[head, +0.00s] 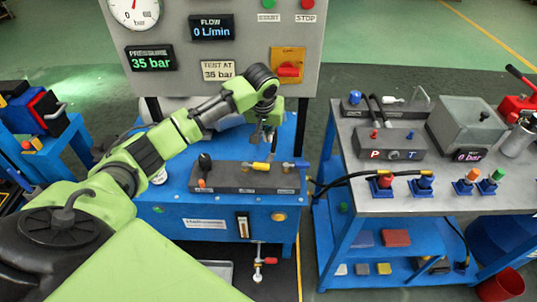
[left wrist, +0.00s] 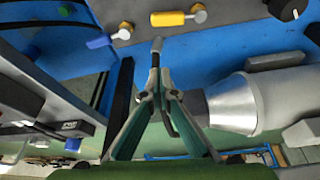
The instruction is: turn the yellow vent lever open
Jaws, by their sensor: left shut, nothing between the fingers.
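The yellow vent lever (head: 262,166) lies sideways along the dark valve block (head: 232,181) on the blue power unit. It also shows at the top of the left wrist view (left wrist: 167,18), with a round metal piece at its right end there. A blue lever (head: 288,165) is beside it on the same block. My left gripper (head: 268,134) is shut and empty, above and behind the yellow lever. In the left wrist view its fingertips (left wrist: 157,46) are together, apart from the lever. My right gripper is in neither view.
A black knob (head: 205,162) stands upright at the block's left end. A panel with a gauge and displays (head: 213,45) rises behind my left arm. A bench (head: 345,130) with couplings, hoses and a grey box stands to the right, across a gap.

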